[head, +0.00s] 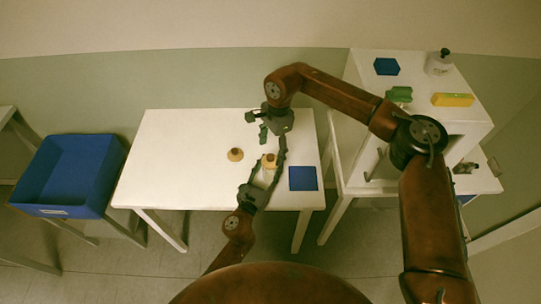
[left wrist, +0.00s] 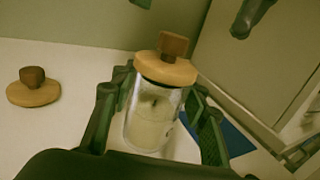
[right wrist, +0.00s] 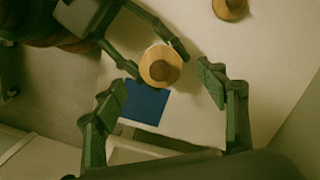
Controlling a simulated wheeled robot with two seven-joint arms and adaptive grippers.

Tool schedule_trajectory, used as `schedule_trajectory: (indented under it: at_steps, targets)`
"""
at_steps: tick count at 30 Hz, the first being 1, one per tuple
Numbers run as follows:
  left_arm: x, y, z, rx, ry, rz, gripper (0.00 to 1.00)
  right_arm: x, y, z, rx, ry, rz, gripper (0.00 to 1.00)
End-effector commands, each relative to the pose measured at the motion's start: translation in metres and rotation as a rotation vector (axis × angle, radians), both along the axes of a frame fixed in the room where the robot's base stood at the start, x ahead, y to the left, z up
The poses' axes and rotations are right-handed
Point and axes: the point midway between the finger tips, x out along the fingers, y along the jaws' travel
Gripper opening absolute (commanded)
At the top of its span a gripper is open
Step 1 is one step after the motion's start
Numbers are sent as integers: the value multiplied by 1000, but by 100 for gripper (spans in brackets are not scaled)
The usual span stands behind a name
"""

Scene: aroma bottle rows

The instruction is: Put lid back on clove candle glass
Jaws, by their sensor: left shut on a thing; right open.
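The candle glass (left wrist: 152,118) is a clear jar with a pale candle inside. A round wooden lid (left wrist: 165,67) with a dark knob sits on its top, looking slightly tilted; I cannot tell whether it is fully seated. My left gripper (head: 268,170) is shut around the glass, below the lid. A second similar wooden lid (head: 235,154) lies on the white table to the left; it also shows in the left wrist view (left wrist: 33,88). My right gripper (right wrist: 163,90) is open and empty above the table, with the lidded glass below between its fingers in the right wrist view.
A blue square mat (head: 303,178) lies at the right of the white table (head: 180,150). The table's left side is clear. A blue bin (head: 65,178) stands left. A white cabinet at right bears a bottle (head: 438,65), a yellow block (head: 453,100) and other items.

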Motion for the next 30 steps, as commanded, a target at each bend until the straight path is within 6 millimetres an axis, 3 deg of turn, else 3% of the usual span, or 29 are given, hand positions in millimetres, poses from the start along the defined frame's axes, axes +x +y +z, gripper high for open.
schedule_trajectory:
  at_steps: [3,9,15,23,24,30]
  targets:
    - [0,0,0,-1,1,0,0,2,-2,27,2,-3,0,66]
    - [0,0,0,-1,1,0,0,5,-6,59,1,-1,-2,66]
    - [0,0,0,-1,1,0,0,5,-8,72,0,1,-1,66]
    - [0,0,0,-1,1,0,0,5,-8,73,0,1,-1,66]
    - [0,0,0,-1,1,0,43,5,-8,73,0,1,-1,66]
    - [0,0,0,0,1,0,56,5,-8,73,0,1,-1,66]
